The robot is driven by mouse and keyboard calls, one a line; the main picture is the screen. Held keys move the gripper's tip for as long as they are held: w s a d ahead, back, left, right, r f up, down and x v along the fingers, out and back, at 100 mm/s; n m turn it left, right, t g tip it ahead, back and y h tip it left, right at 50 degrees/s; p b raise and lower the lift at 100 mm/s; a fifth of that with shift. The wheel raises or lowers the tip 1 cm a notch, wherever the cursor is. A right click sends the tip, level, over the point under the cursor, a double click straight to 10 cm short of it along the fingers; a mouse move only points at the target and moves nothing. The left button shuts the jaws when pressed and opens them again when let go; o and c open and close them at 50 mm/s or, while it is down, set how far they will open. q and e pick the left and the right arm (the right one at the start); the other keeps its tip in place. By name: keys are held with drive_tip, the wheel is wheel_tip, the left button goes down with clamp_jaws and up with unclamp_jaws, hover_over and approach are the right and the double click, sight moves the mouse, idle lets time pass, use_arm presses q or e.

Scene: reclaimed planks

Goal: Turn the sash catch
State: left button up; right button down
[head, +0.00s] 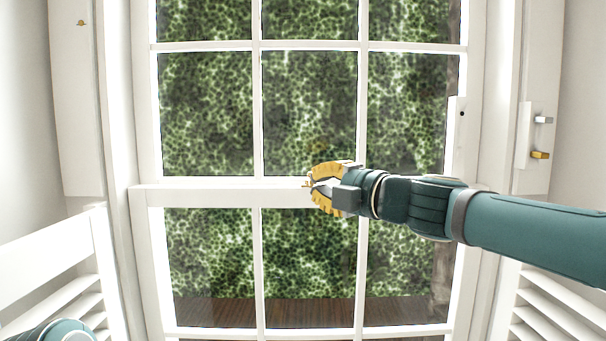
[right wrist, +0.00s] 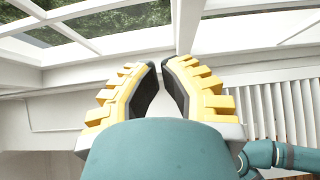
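The white sash window (head: 215,196) fills the middle of the head view, with a wide meeting rail across it. A small brass-coloured bit, apparently the sash catch (head: 306,184), shows on that rail at my right gripper's tips; most of it is hidden, and its turn cannot be read. My right gripper (head: 312,183) reaches in from the right, its yellow fingers at the rail. In the right wrist view the fingertips (right wrist: 159,65) are close together with a narrow gap and nothing visible between them. Touch with the catch cannot be told. My left gripper is out of view.
White louvred shutters stand at lower left (head: 50,245) and lower right (head: 560,300). A grey lever (head: 543,120) and a brass lever (head: 540,155) stick out from the right frame. A small brass knob (head: 81,22) is at upper left. Green foliage shows behind the glass.

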sight(311, 178)
drive_tip(key=shift+f, duration=0.1)
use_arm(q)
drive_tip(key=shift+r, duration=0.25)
use_arm(e)
drive_tip(key=w+a, duration=0.3)
drive_tip(key=w, duration=0.6)
